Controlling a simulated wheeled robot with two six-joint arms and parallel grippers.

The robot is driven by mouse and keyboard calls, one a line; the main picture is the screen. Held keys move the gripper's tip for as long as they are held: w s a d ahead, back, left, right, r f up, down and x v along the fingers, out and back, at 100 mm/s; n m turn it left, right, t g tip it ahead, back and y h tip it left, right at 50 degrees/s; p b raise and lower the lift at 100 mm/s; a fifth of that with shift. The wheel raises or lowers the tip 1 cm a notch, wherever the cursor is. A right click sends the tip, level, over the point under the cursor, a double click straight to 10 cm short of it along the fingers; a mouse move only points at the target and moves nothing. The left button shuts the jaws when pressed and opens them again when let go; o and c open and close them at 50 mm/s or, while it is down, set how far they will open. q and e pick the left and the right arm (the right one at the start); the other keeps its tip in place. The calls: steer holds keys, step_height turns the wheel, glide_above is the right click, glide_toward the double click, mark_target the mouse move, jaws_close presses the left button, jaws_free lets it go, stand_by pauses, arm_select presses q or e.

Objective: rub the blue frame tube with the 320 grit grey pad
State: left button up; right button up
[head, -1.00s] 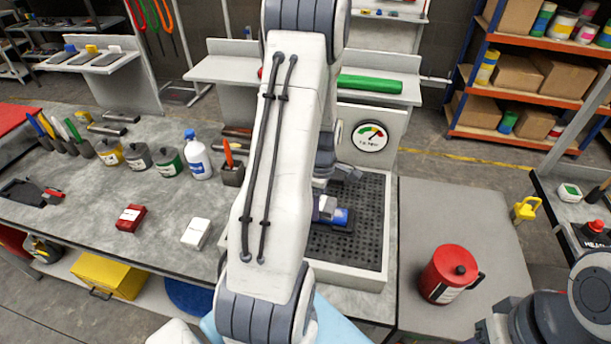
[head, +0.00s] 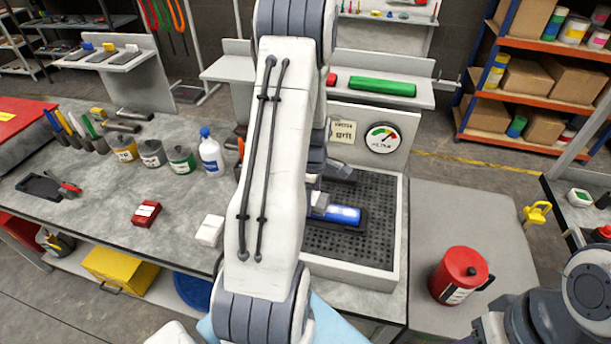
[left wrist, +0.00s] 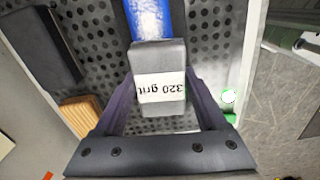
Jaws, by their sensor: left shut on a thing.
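The blue frame tube (head: 343,214) lies on a dark holder over the perforated black grid (head: 372,235) of the booth. In the left wrist view the tube (left wrist: 147,18) shows a pale, whitish patch on its upper face. My left gripper (head: 317,203) is shut on the grey pad, labelled 320 grit (left wrist: 160,62). In the left wrist view the fingers of the left gripper (left wrist: 160,92) clasp the pad's sides. The pad's far end is at the tube's near end and overlaps it in that view; I cannot tell whether they touch. My right gripper is out of view.
A gauge (head: 383,138) and a grit sign (head: 342,131) are on the booth's back panel. A red canister (head: 458,274) stands on the side table to the right. My left arm hides part of the booth.

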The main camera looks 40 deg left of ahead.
arm_select(q)
step_height(320, 180, up, 3)
steer(key=shift+w+d+f+p, duration=0.1)
steer(key=shift+f+p, duration=0.1)
steer(key=shift+p, duration=0.1)
steer(key=shift+r+p, duration=0.3)
steer(key=shift+r, duration=0.05)
steer(key=shift+s+a+r+p, duration=0.2)
steer(key=shift+a+r+p, duration=0.05)
steer(key=shift+r+p, duration=0.45)
steer(key=shift+d+r+p, duration=0.1)
steer(key=shift+r+p, duration=1.15)
steer(key=shift+r, duration=0.4)
